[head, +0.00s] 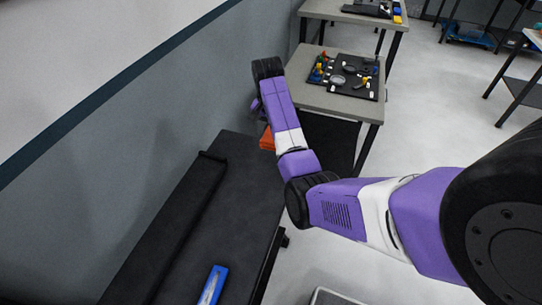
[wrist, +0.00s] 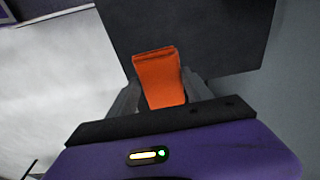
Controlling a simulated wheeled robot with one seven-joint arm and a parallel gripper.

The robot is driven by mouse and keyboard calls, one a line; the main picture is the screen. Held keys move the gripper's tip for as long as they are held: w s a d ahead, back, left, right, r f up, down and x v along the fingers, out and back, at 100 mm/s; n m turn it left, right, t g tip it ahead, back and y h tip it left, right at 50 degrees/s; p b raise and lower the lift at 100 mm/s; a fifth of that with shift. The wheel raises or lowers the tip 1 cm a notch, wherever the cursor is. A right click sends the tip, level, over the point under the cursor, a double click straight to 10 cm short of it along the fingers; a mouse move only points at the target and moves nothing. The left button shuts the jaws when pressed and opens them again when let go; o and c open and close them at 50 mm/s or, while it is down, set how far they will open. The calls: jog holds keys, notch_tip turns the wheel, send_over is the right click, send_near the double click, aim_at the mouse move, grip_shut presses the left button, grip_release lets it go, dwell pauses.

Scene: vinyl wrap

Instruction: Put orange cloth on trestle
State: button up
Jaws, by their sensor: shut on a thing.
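The orange cloth (wrist: 160,78) is between the two grey fingers of my gripper (wrist: 158,95) in the wrist view, and the fingers are shut on it. It hangs out past the fingertips in front of a dark flat surface (wrist: 200,35); I cannot tell whether it touches that surface. In the head view a small orange part of the cloth (head: 267,139) shows beside my purple forearm, near the far end of a long dark bench (head: 235,185). My arm hides the fingers there. I cannot tell for certain which piece is the trestle.
A blue-and-white tool (head: 213,285) lies on the near part of the dark bench, and a black bar (head: 185,225) runs along its wall side. Beyond stands a grey table (head: 325,103) with a black board of small parts (head: 345,75). A grey wall is at left; open floor at right.

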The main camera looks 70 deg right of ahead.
aim_at(270, 139)
notch_tip(270, 139, down, 9)
jog(key=shift+f, duration=0.15)
dwell(0.4)
jog(key=shift+f, duration=0.15)
jog(key=o, duration=1.3)
jog(key=r, duration=0.4)
jog(key=a+r, duration=0.1)
jog(key=r, duration=0.7)
jog(key=shift+a+r, duration=0.15)
jog(key=shift+a, duration=0.05)
